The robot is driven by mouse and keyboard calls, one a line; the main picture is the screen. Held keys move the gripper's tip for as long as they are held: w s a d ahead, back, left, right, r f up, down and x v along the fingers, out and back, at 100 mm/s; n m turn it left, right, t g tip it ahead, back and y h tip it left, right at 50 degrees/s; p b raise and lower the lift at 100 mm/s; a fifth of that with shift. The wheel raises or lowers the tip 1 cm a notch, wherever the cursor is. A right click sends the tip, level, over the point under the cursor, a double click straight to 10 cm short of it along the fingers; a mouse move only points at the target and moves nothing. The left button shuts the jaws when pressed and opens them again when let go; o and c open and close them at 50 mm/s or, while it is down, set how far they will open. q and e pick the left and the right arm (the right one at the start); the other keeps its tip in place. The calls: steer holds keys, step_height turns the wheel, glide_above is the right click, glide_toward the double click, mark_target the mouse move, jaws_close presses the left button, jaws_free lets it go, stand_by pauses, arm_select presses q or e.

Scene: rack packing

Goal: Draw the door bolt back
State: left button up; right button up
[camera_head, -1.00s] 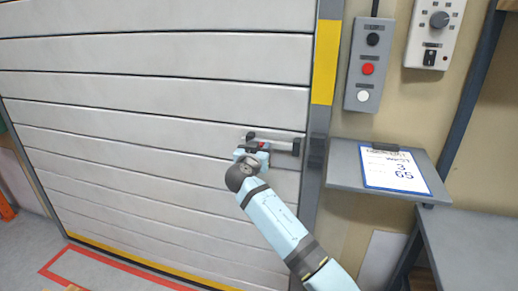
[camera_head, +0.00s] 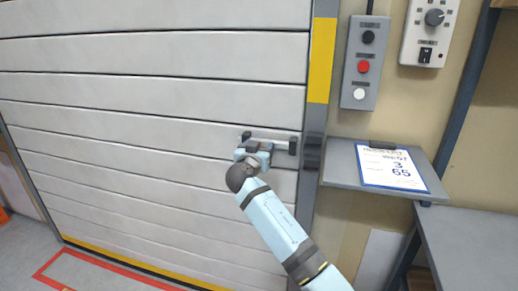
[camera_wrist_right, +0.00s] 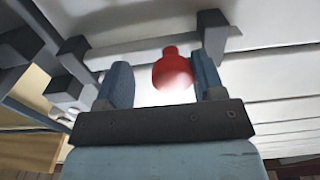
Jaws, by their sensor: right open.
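The door bolt (camera_head: 274,140) is a grey bar in dark brackets on the white slatted door (camera_head: 150,100), near its right edge. In the right wrist view the bolt's red knob (camera_wrist_right: 172,74) sits between the two fingers of my right gripper (camera_wrist_right: 161,66). The fingers are open, with a gap on the knob's left side; whether the right finger touches it I cannot tell. In the head view my right gripper (camera_head: 260,149) is at the bolt's left part and hides the knob. My left gripper is not in view.
A grey button box (camera_head: 363,64) and a dial box (camera_head: 432,32) hang right of the door frame. A small shelf (camera_head: 345,166) holds a clipboard (camera_head: 391,168). A grey table (camera_head: 475,240) stands at lower right. The door face left of the bolt is clear.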

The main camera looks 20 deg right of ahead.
steer(key=v, duration=1.3)
steer(key=shift+s+a, duration=0.25)
steer(key=shift+s, duration=0.1)
